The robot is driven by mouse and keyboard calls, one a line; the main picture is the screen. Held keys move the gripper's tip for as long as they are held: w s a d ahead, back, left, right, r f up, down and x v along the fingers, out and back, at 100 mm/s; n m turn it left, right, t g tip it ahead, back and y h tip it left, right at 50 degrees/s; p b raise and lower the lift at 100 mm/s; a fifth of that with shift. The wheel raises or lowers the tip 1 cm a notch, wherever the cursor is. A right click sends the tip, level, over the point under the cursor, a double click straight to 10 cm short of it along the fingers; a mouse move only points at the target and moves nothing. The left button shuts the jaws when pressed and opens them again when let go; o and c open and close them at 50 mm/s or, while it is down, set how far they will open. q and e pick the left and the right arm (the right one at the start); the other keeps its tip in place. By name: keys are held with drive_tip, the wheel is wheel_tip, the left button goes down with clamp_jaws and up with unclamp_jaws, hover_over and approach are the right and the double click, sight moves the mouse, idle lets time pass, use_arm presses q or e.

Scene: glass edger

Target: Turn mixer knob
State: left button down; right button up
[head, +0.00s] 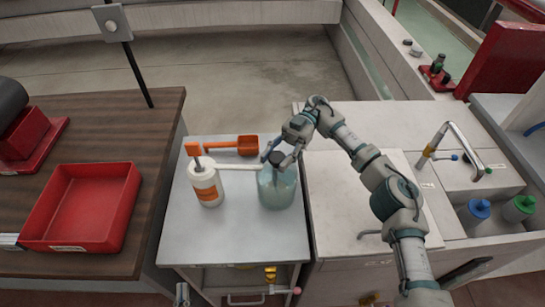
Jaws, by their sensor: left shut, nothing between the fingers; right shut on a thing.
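A translucent blue-green jar (277,193) stands on the small white table, with a dark knob-like top (279,158). I take this top for the mixer knob. My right gripper (279,153) reaches in from the right and is shut around the dark top, which its fingers partly hide. My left gripper (182,293) shows only as a small grey tip at the bottom edge, in front of the white table. It is shut and empty, well apart from the jar.
On the white table (235,245) a white bottle with an orange label (207,188) stands left of the jar, and an orange scoop (237,147) lies behind. A red tray (85,205) is on the wooden table at left. A sink faucet (462,146) stands at right.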

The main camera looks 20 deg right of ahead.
drive_tip(key=shift+w+n+g+h+b, duration=0.15)
drive_tip(key=shift+n+g+h+b, duration=0.2)
drive_tip(key=shift+b, duration=0.6)
use_arm(q)
drive_tip(key=s+r+n+t, duration=0.1)
drive_tip(key=s+r+t, duration=0.2)
drive_tip(key=r+t, duration=0.2)
drive_tip(key=shift+s+a+r+t+h, duration=0.15)
drive_tip(key=shift+s+a+t+h, duration=0.15)
drive_tip(key=shift+s+a, duration=0.1)
use_arm(e)
drive_tip(key=shift+r, duration=0.2)
use_arm(q)
drive_tip(key=shift+w+d, duration=0.1)
use_arm(e)
drive_tip(key=shift+d, duration=0.1)
drive_tip(key=o, duration=1)
drive_tip(key=shift+c, duration=0.2)
drive_tip(key=shift+o, duration=0.8)
drive_tip(key=shift+f, duration=0.15)
use_arm(q)
drive_tip(key=shift+w, duration=0.15)
